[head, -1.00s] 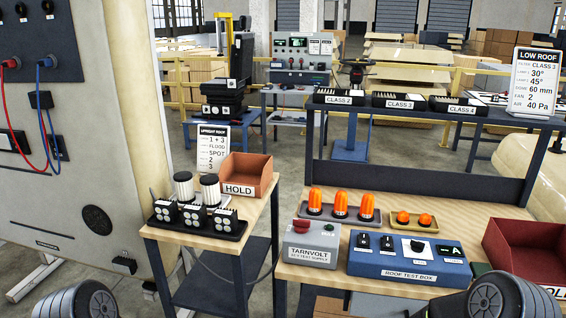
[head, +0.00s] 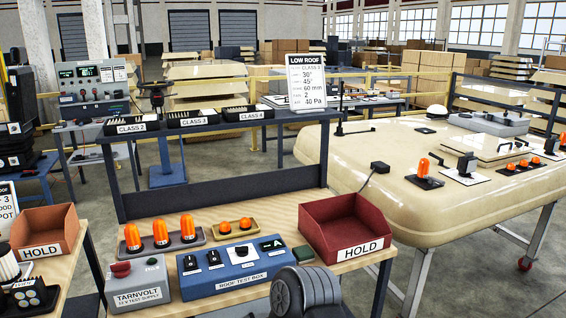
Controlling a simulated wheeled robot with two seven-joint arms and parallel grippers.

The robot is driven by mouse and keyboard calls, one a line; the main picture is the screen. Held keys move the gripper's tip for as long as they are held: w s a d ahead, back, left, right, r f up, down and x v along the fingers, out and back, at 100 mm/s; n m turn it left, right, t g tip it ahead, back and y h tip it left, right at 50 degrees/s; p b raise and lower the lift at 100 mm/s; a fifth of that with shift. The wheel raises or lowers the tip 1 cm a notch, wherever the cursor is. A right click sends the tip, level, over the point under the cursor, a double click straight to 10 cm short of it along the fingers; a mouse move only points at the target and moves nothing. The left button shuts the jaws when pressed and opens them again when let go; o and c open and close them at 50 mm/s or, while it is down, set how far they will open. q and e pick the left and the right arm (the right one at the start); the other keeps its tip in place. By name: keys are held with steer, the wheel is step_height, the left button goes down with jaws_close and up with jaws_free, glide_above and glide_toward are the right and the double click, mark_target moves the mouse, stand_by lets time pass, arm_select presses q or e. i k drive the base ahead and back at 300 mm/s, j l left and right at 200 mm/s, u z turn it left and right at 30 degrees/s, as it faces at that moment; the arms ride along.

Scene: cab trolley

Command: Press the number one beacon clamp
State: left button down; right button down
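The cream roof panel (head: 350,205) stands on a metal frame at the right. An orange beacon (head: 423,167) stands on a dark plate near its middle. A black and grey fitting (head: 466,164) sits on another plate to its right. Several smaller orange beacons (head: 535,162) stand at the panel's far right. No number one is readable there, so I cannot tell which part is the number one beacon clamp. Neither gripper is in view. Only a dark grey rounded part of my arm shows at the bottom centre.
The wooden bench (head: 210,214) in front holds the blue roof test box (head: 232,272), the grey Tarnvolt supply (head: 140,288), a tray of orange beacons (head: 160,232) and a red HOLD bin (head: 345,225). The LOW ROOF card (head: 306,82) stands on the dark shelf. Floor shows right of the bench.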

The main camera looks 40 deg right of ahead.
mark_target(430, 179)
steer(key=z, duration=2.1)
steer(key=i+l+u, duration=0.1)
steer(key=u, duration=0.3)
steer(key=i+l+u, duration=0.1)
steer(key=u, duration=0.3)
steer(key=i+l+u, duration=0.1)
steer(key=u, duration=0.3)
steer(key=l+u, duration=0.2)
steer(key=u, duration=0.2)
steer(key=i+l+u, duration=0.1)
steer(key=l+u, duration=0.25)
steer(key=l, duration=1.15)
steer(key=l+u, duration=0.35)
steer(key=l, duration=1.15)
steer(key=k+l, duration=0.1)
steer(key=l, duration=0.4)
